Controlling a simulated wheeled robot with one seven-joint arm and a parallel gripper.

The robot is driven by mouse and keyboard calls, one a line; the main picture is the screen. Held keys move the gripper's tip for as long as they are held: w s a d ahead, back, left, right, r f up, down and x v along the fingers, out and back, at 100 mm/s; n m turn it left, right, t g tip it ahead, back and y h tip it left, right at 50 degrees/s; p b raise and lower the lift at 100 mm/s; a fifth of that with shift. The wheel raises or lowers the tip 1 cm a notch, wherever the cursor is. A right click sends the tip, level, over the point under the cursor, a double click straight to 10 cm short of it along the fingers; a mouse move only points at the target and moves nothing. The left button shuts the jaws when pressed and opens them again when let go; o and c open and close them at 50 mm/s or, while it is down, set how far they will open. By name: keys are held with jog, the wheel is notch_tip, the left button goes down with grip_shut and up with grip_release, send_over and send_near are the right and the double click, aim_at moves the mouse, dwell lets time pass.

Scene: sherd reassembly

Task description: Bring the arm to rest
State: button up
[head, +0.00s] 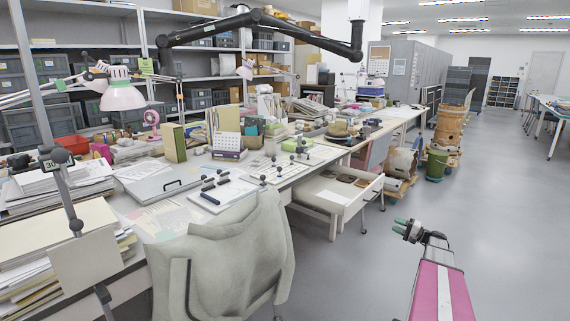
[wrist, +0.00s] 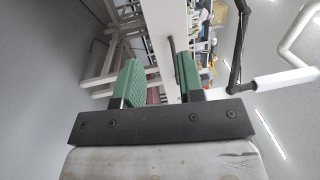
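My gripper (head: 399,225) is at the lower right of the head view, held out over the grey floor of the aisle. Its green fingertips point left, toward the desks, and touch nothing. In the wrist view the two green fingers of my gripper (wrist: 160,78) stand apart with a clear gap. Only background furniture shows between them, so it is open and empty. My pink and white arm link runs down to the bottom edge of the head view.
A chair draped in grey-green cloth (head: 225,262) stands at the front. A green bin (head: 436,165) and wooden barrels (head: 449,125) stand beyond. The aisle floor (head: 510,220) is clear.

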jog(key=s+a+f+n+g+h, duration=0.2)
jog(key=s+a+g+h, duration=0.3)
jog(key=a, duration=0.7)
jog(key=s+a+f+n+g, duration=0.1)
jog(key=s+a+f+g, duration=0.15)
jog(key=s+a, duration=0.65)
jog(key=s+a+n+g+h, duration=0.3)
jog(key=s+a+n+h, duration=0.1)
jog(key=s+a+h, duration=0.6)
jog(key=s+a+r, duration=0.1)
jog(key=s+a, duration=0.1)
jog(key=s, duration=0.2)
jog(key=shift+s+a+h, duration=0.15)
jog(key=shift+s+h, duration=0.15)
jog(key=shift+s, duration=0.1)
